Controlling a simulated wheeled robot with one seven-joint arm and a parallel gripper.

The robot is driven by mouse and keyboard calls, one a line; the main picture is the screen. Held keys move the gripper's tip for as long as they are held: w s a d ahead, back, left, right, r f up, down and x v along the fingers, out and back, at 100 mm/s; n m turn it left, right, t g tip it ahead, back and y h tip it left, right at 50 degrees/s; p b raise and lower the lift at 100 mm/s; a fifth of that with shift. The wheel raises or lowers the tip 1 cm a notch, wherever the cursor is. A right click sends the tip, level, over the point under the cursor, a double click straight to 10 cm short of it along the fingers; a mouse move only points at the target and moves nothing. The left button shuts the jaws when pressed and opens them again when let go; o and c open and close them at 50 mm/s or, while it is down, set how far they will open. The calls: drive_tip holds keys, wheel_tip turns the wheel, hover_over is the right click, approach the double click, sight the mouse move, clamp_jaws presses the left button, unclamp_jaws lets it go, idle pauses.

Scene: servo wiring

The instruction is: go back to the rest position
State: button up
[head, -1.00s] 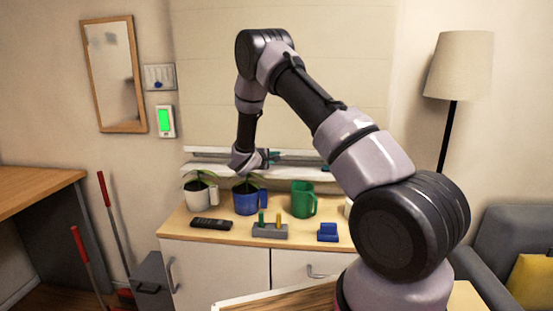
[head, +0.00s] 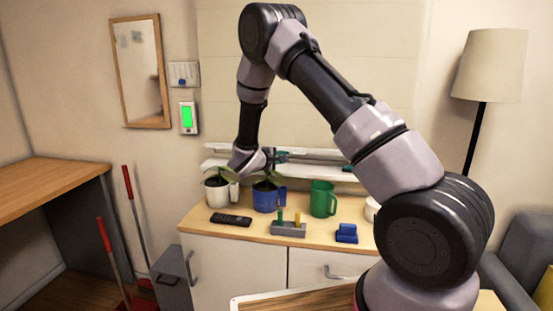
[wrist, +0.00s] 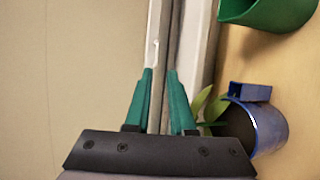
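My gripper (wrist: 160,72) has two green fingers, which stand a little apart with a narrow gap and nothing visible held between them. In the head view my gripper (head: 284,156) is in front of the white wall trunking (head: 225,164), above the potted plants. In the wrist view the trunking (wrist: 201,40) runs up the picture behind and beside the fingers. I cannot tell whether the fingertips touch it.
A white pot (head: 217,194), a blue pot (head: 265,197), a green mug (head: 323,200), a remote (head: 231,219), a grey block with pegs (head: 288,229) and a blue block (head: 346,234) stand on the cabinet. A lamp (head: 490,65) is at right.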

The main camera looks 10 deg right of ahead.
drive_tip(key=s+d+r+m+g+y, duration=0.1)
drive_tip(key=s+d+r+m+g, duration=0.3)
drive_tip(key=s+d+r, duration=0.35)
drive_tip(key=s+d+r+m+g+y, duration=0.1)
drive_tip(key=s+d+r+m+g, duration=0.35)
drive_tip(key=s+r, duration=0.45)
drive_tip(key=s+a+r+m+t+y, duration=0.1)
drive_tip(key=s+a+r+m+y, duration=0.1)
drive_tip(key=s, duration=0.5)
drive_tip(key=s+a+r+m+t+y, duration=0.2)
drive_tip(key=s+a+r+y, duration=0.2)
drive_tip(key=s, duration=0.4)
drive_tip(key=s+a+r+m+t+y, duration=0.2)
drive_tip(key=s+a+r+y, duration=0.1)
drive_tip(key=s, duration=0.4)
drive_tip(key=shift+s+a+r+y, duration=0.25)
drive_tip(key=shift+s+r+y, duration=0.15)
drive_tip(key=shift+y, duration=0.6)
